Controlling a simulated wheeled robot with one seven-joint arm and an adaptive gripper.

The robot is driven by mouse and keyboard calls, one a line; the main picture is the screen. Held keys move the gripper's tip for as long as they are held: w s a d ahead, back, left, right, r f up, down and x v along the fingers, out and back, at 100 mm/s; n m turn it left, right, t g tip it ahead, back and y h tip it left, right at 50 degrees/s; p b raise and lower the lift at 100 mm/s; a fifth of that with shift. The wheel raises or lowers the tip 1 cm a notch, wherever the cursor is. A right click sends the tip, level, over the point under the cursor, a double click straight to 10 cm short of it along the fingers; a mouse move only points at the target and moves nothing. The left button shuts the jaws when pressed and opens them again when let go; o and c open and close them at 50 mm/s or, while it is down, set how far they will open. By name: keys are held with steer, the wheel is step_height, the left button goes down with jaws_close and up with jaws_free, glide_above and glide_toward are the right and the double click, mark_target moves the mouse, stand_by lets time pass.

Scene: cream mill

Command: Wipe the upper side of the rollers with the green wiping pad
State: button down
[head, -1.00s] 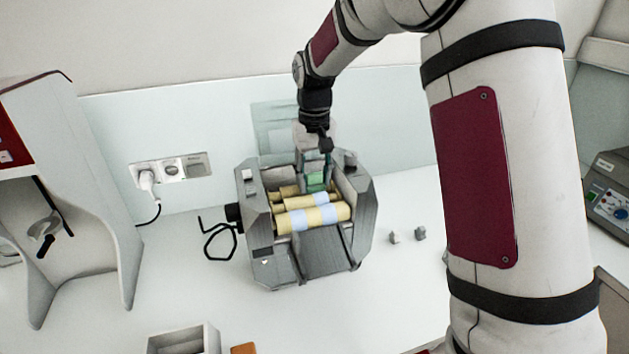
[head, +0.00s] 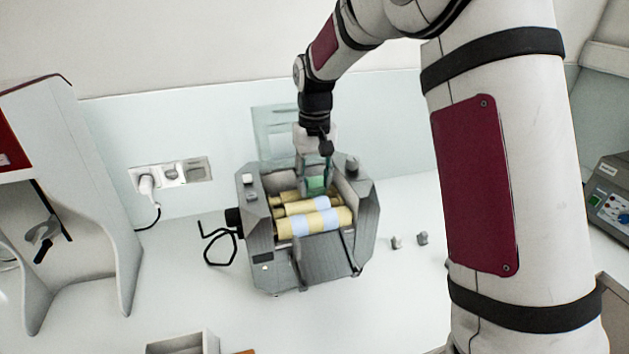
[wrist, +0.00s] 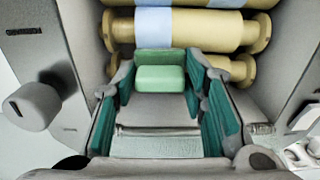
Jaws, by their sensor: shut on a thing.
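The mill's yellow rollers, some with pale blue bands, lie side by side in the open top of the grey mill. The front roller (head: 336,217) is the thickest in the head view; a roller (wrist: 208,30) with a blue band also shows in the wrist view. My gripper (head: 317,183) points down at the back of the roller bay. It is shut on the green wiping pad (wrist: 160,78), which sits between the fingertips over the rearmost roller (wrist: 242,68). The fingers hide part of that roller. I cannot tell whether the pad touches it.
Grey mill walls (head: 258,215) enclose the rollers on both sides, with a knob (wrist: 35,106) at one side. A black crank (head: 215,245) is at the left. Two small grey pieces (head: 422,238) lie to the right. A wall socket (head: 170,173) is behind.

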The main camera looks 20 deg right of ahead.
mark_target(326, 213)
steer(key=shift+w+f+b, duration=0.25)
steer(key=shift+w+b, duration=0.2)
steer(key=shift+w, duration=0.35)
steer(key=shift+s+p, duration=1.35)
steer(key=shift+s, duration=0.6)
steer(key=shift+s+r+p, duration=0.2)
steer(key=shift+s+p, duration=0.8)
steer(key=shift+s, duration=0.45)
steer(key=shift+s+r+p, duration=0.2)
steer(key=shift+s+p, duration=0.8)
steer(key=shift+s, duration=0.45)
steer(key=shift+w, duration=0.1)
steer(key=shift+r, duration=0.5)
step_height(326, 213, up, 7)
